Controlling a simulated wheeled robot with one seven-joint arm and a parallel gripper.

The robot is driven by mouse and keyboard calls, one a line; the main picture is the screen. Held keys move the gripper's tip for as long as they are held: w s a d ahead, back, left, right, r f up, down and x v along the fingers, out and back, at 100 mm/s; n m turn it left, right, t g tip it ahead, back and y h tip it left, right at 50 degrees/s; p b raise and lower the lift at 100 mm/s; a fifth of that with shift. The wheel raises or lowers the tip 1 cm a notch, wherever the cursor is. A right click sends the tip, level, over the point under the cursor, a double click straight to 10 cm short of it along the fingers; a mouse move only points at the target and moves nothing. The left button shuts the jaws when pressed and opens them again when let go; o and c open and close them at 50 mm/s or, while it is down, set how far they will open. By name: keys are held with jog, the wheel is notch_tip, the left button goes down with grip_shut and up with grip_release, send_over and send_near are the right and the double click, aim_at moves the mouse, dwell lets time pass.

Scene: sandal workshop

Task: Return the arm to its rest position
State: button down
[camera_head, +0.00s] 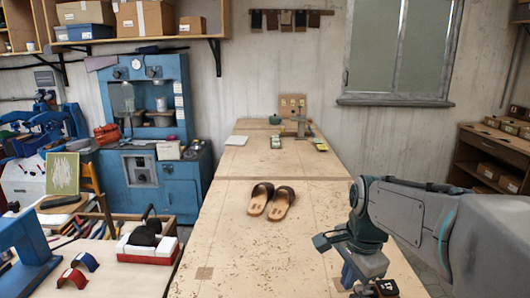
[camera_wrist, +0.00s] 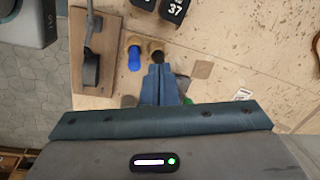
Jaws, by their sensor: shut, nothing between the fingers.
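My arm reaches in from the right of the head view and bends down over the front right of the workbench (camera_head: 225,240). My gripper (camera_wrist: 160,68) shows in the wrist view as two blue fingers closed together, with nothing held between them. Its fingertips point toward two small round items, a blue-topped one (camera_wrist: 135,60) and a dark one (camera_wrist: 157,55). The gap between them and the fingers is hard to judge. In the head view the fingertips cannot be made out clearly.
A pair of sandals (camera_head: 270,200) lies mid-bench, left of my arm. A wooden board (camera_wrist: 104,28) with a grey upright part lies beside my gripper. Black blocks, one marked 37 (camera_wrist: 175,10), lie beyond it. A blue machine (camera_head: 150,110) stands at left. Bench space around the sandals is clear.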

jog(key=s+a+f+n+t, duration=0.2)
jog(key=s+n, duration=0.9)
jog(key=n, duration=0.3)
jog(key=shift+s+f+h, duration=0.2)
jog(key=shift+h, duration=0.1)
